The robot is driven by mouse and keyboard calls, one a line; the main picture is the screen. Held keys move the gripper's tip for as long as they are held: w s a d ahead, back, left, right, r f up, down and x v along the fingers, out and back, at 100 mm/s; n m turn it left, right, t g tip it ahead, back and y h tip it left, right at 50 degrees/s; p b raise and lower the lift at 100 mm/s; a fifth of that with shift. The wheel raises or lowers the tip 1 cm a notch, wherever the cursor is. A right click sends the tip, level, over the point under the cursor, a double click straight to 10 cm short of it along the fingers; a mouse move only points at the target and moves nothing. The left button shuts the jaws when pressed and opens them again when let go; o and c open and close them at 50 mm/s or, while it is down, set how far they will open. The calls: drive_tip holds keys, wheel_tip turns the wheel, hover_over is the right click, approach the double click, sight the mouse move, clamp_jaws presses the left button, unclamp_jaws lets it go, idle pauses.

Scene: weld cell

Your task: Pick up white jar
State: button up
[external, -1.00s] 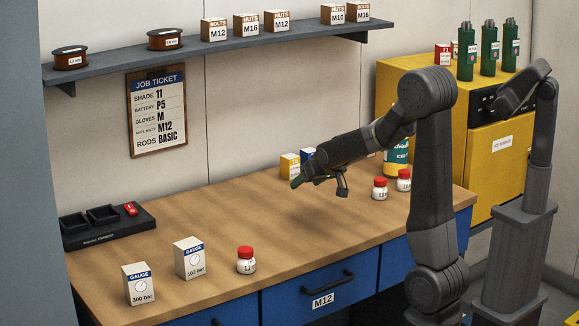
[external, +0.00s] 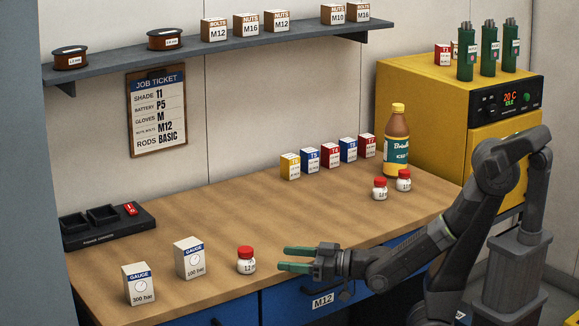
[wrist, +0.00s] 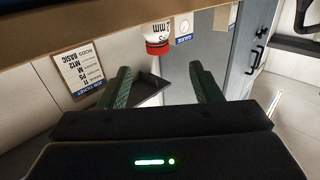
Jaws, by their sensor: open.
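A white jar (external: 246,266) with a red lid stands upright near the front edge of the workbench, right of the gauge boxes; its label is partly readable as 12. My gripper (external: 284,259) is open and empty just to the jar's right, low, with its fingers pointing left at it. A small gap separates the fingertips from the jar. In the wrist view the jar (wrist: 157,36) appears upside down beyond the gap between the two fingertips. Two more white jars with red lids, one (external: 380,189) and another (external: 404,181), stand at the bench's right end.
Two gauge boxes, 300 bar (external: 139,286) and 100 bar (external: 189,260), stand left of the jar. A black tray (external: 108,233) lies at the back left. Several small boxes (external: 330,157) and a brown bottle (external: 396,145) stand at the back right. The bench middle is clear.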

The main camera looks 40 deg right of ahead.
sight(246, 260)
drive_tip(key=x, duration=0.8)
drive_tip(key=shift+x, duration=2.75)
drive_tip(key=shift+w+d+r, duration=0.1)
drive_tip(key=shift+d, duration=0.05)
drive_tip(key=c, duration=1.1)
